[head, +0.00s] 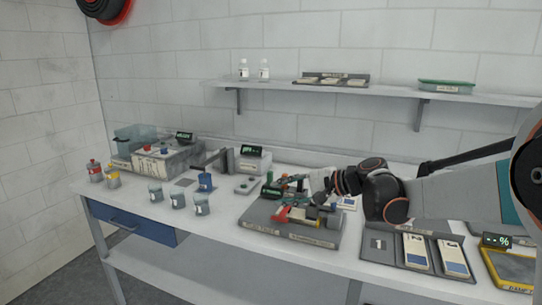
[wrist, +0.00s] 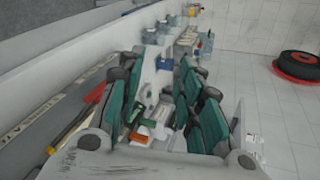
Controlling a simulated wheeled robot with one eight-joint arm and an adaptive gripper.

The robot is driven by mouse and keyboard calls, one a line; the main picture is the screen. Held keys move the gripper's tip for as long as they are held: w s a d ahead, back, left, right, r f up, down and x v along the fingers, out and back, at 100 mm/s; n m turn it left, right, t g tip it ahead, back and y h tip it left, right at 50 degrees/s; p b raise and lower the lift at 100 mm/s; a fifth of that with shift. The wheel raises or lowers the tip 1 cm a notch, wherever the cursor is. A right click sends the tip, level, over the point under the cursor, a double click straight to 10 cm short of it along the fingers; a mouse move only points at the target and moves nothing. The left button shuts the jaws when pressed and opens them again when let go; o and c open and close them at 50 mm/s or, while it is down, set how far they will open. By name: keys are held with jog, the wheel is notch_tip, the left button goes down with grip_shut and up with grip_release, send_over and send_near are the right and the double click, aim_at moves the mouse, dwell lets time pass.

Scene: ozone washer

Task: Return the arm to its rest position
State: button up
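My arm reaches in from the right in the head view, over the workbench (head: 226,220). My gripper (head: 283,187) is above the back part of a grey tool tray (head: 262,221), pointing left. In the wrist view my gripper (wrist: 160,76) shows two green-padded fingers spread apart. I see no object clamped between them; small items on the bench show through the gap. A red and yellow tool (head: 302,217) lies in the tray below and also shows at the left of the wrist view (wrist: 84,110). Contact between gripper and tray items cannot be told.
A clear-lidded machine (head: 160,158) is at the back left. A wall shelf (head: 390,91) runs above.

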jog(key=s+d+f+n+h, duration=0.2)
jog(key=s+d+n+h, duration=0.1)
jog(key=s, duration=0.8)
jog(key=s+d+f+n+h, duration=0.2)
jog(key=s+d+h, duration=0.3)
jog(key=s, duration=0.6)
jog(key=s+d+f+n+t+h, duration=0.1)
jog(key=s+d+f+n+h, duration=0.2)
jog(key=s+d, duration=0.4)
jog(key=s+f, duration=0.1)
jog(key=s, duration=0.3)
jog(key=shift+s+d+f+n+h, duration=0.25)
jog(key=shift+s+d+n+h, duration=0.05)
jog(key=shift+s+d+h, duration=0.1)
